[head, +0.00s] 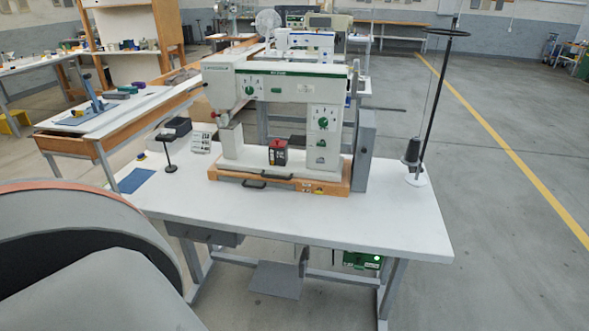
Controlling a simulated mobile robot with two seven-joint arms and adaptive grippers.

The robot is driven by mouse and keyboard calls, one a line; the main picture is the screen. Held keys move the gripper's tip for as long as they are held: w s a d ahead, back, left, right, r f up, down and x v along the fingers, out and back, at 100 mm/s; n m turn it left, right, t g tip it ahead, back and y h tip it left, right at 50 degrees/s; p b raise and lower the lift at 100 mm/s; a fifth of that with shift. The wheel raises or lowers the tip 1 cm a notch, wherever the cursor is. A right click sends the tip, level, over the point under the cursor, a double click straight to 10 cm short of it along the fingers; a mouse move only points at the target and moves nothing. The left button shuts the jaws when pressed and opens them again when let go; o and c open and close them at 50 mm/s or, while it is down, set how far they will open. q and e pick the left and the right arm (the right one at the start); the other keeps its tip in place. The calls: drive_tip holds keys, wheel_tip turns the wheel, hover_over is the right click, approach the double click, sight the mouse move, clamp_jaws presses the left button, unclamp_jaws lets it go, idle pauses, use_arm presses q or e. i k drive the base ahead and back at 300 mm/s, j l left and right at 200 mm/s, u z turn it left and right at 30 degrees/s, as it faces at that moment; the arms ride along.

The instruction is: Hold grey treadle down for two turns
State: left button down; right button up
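The grey treadle (277,280) is a flat plate low under the white table (400,232), near the middle of its front side. It sits close to the floor on the frame below the table, and its front edge is seen from above. From this view I cannot tell whether it is pressed. A white and green machine (285,85) stands on an orange-brown base (330,186) on the table, above the treadle. Neither of my grippers shows in the head view, so nothing is seen touching the treadle.
A grey box (212,236) hangs under the table's left part. A green box with a lit spot (361,260) is under the right part. Table legs (392,290) flank the space. A thread stand (416,178) stands at the right end. Floor to the right (500,270) is clear.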

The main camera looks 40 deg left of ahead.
sight(277, 280)
drive_tip(key=u, duration=1.55)
drive_tip(key=i+j+z, duration=1.05)
drive_tip(key=j, duration=0.35)
